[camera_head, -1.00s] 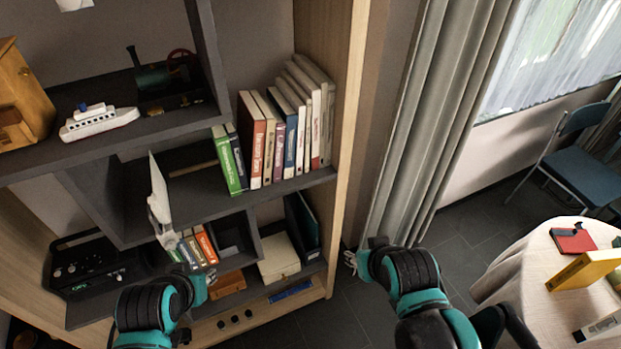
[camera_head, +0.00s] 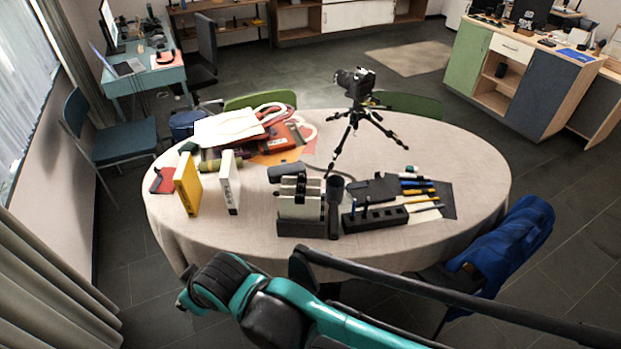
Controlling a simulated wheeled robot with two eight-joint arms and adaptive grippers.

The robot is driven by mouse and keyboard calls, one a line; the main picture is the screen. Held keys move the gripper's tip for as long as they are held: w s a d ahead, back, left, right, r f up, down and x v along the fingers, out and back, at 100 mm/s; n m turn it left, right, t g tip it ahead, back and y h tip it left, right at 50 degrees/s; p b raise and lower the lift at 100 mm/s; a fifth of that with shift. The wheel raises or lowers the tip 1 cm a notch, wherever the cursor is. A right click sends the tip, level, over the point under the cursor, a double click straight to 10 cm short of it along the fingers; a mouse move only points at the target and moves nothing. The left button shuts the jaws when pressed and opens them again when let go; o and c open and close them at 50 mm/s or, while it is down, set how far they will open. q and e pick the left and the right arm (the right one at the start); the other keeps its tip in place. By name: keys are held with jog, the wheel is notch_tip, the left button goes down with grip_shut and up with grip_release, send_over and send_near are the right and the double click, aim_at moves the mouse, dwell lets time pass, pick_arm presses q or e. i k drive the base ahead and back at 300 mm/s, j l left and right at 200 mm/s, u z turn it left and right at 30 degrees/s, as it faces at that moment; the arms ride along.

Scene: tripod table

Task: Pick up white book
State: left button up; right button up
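The white book (camera_head: 229,182) stands upright on the round table, near its left side. It is just right of a yellow book (camera_head: 187,184), with a gap between them. A teal and black arm of mine crosses the bottom of the view, below the front edge of the table and apart from the white book. I make out no gripper fingers on it. My other arm does not clearly show. Nothing is touching the white book.
The round table (camera_head: 440,240) has a pale cloth. A camera on a tripod (camera_head: 355,85) stands at its back. A dark desk organizer (camera_head: 375,219) and other desk items sit right of the white book. Bags and papers lie behind it. A blue chair (camera_head: 124,141) stands left.

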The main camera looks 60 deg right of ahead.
aim_at(228, 177)
jog(key=z, duration=1.4)
jog(key=i+l+z, duration=0.2)
jog(key=i+z, duration=0.6)
jog(key=i, duration=0.15)
